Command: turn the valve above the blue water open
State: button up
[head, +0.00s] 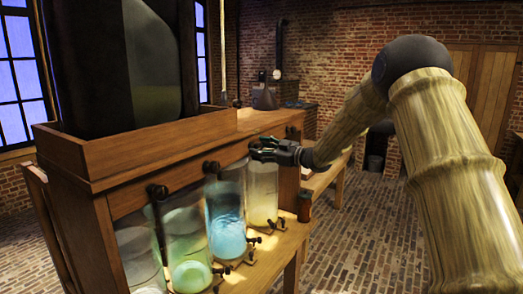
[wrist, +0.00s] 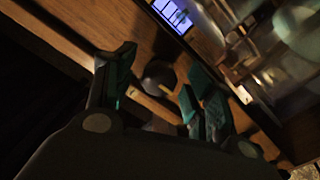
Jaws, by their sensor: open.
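The blue water (head: 226,232) stands in a tall glass jar, third from the left in the row in the head view. A dark valve (head: 211,168) sits on the wooden front at the top of this jar; its handle's setting is too small to tell. My gripper (head: 263,150) is open by the wooden front, above the yellow jar and right of that valve. In the wrist view my gripper (wrist: 158,82) has its fingers spread around a dark round knob (wrist: 158,76). I cannot tell whether they touch it or which valve it is.
A green jar (head: 188,235) and a clear jar (head: 138,255) stand left of the blue one, a yellow jar (head: 263,195) right. Another valve (head: 157,192) is further left. Small taps line the shelf below. The brick floor (head: 350,250) to the right is clear.

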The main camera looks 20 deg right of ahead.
jog(key=v, duration=1.2)
jog(key=shift+f, duration=0.15)
jog(key=s+a+f+m+h, duration=0.1)
jog(key=a+f+m+h, duration=0.15)
jog(key=f, duration=0.85)
jog(key=s+a+f+m+h, duration=0.1)
jog(key=s+a+f+m, duration=0.2)
jog(key=f, duration=0.7)
jog(key=s+a+f+m+g+h, duration=0.25)
jog(key=s+f, duration=0.25)
jog(key=f, duration=0.5)
jog(key=s+a+f+m+g+h, duration=0.1)
jog(key=s+a+f, duration=0.35)
jog(key=f, duration=0.55)
jog(key=s+a+f+m+g+h, duration=0.1)
jog(key=s+a+f+m+g, duration=0.15)
jog(key=s+f, duration=0.8)
jog(key=s+a+f+g+h, duration=0.1)
jog(key=s+f+g, duration=0.1)
jog(key=s, duration=0.9)
jog(key=s+a+f+m+g+h, duration=0.1)
jog(key=s+f+g, duration=0.2)
jog(key=s, duration=0.9)
jog(key=s+f+g+h, duration=0.1)
jog(key=s+f+g, duration=0.2)
jog(key=s, duration=0.8)
jog(key=shift+s+a+f, duration=0.15)
jog(key=shift+a+f, duration=0.25)
jog(key=shift+f, duration=0.2)
jog(key=shift+m, duration=0.25)
